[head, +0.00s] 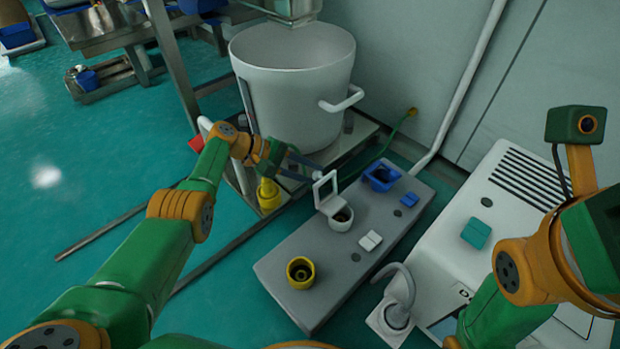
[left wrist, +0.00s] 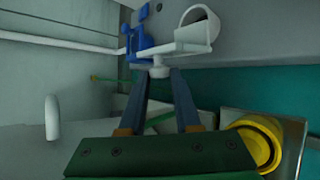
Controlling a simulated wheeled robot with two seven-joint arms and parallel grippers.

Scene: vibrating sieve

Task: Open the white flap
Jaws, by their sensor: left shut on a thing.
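The white flap (head: 325,188) stands raised, nearly upright, on the rim of a small white cup (head: 341,217) on the grey block. The cup's dark opening shows below it. In the left wrist view the flap (left wrist: 172,49) is seen nearly edge-on, with the white cup (left wrist: 201,22) beyond it. My left gripper (head: 314,173) is at the flap's upper left side. In the left wrist view my left gripper (left wrist: 160,76) is shut on the flap's small white knob (left wrist: 159,71), between its fingertips. My right gripper is out of view; only part of that arm shows.
The grey block (head: 300,235) also carries a yellow cup (head: 300,272), a blue open container (head: 381,175) and a white switch (head: 370,240). A large white pot (head: 290,90) stands behind. A yellow fitting (head: 268,194) is close below my left wrist.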

